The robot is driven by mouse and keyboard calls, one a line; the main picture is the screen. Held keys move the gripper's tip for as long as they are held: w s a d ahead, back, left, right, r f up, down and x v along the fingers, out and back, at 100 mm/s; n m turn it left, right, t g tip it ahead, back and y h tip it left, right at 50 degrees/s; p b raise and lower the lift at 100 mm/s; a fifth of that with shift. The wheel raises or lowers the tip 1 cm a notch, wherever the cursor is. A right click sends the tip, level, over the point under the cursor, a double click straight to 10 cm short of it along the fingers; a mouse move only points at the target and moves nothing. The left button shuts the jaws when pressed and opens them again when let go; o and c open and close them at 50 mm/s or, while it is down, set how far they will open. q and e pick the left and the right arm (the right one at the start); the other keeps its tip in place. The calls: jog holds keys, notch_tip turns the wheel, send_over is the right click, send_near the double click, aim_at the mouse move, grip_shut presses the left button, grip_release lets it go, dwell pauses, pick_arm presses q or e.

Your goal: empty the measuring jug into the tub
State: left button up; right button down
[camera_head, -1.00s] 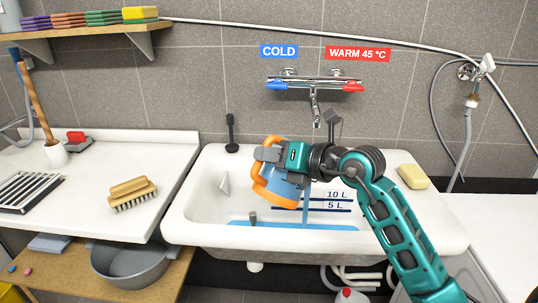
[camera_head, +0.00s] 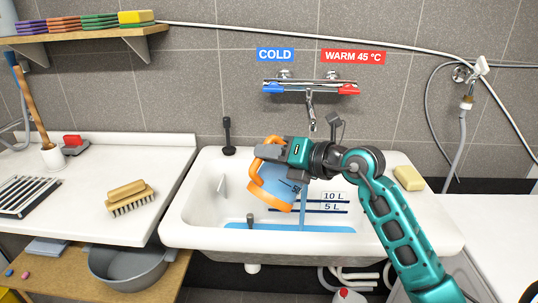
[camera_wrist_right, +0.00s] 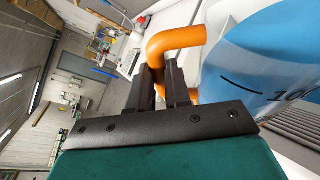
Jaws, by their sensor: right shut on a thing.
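The measuring jug (camera_head: 279,189), with a blue body and orange trim, is tilted in the air over the white tub (camera_head: 176,215). My right gripper (camera_head: 268,151) is shut on its orange handle. In the right wrist view the fingers (camera_wrist_right: 167,92) close around the handle (camera_wrist_right: 178,42), and the blue body with dark scale marks (camera_wrist_right: 270,75) is at the right. Blue water (camera_head: 290,228) lies in the tub's bottom, below lines marked 5 L and 10 L. A blue vertical streak (camera_head: 303,210) drops beside the jug; I cannot tell whether it is pouring water. My left gripper is out of view.
A mixer tap (camera_head: 310,87) is on the wall above the tub. A yellow soap bar (camera_head: 408,178) sits on the tub's right rim. A brush (camera_head: 130,197) and a drain rack (camera_head: 25,196) lie on the left counter. A grey basin (camera_head: 130,268) stands below.

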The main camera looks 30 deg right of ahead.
jog(key=shift+d+r, duration=0.1)
jog(key=shift+r, duration=0.15)
jog(key=shift+w+d+r+m, duration=0.15)
jog(key=shift+d+m, duration=0.3)
jog(key=shift+m, duration=0.05)
dwell(0.3)
jog(key=shift+w+d+r+m+t+y, duration=0.15)
jog(key=shift+d+m+t+y, duration=0.2)
jog(key=shift+d+m, duration=0.25)
jog(key=shift+w+d+m+y, duration=0.15)
jog(key=shift+d+m+y, duration=0.1)
jog(key=shift+d+m, duration=0.35)
jog(key=shift+d, duration=0.1)
jog(key=shift+w+d+f+m, duration=0.1)
jog(key=shift+d+f+m, duration=0.05)
jog(key=shift+d+m, duration=0.15)
jog(key=shift+w+d+f+m, duration=0.1)
jog(key=shift+d+m, duration=0.1)
jog(key=shift+d, duration=0.2)
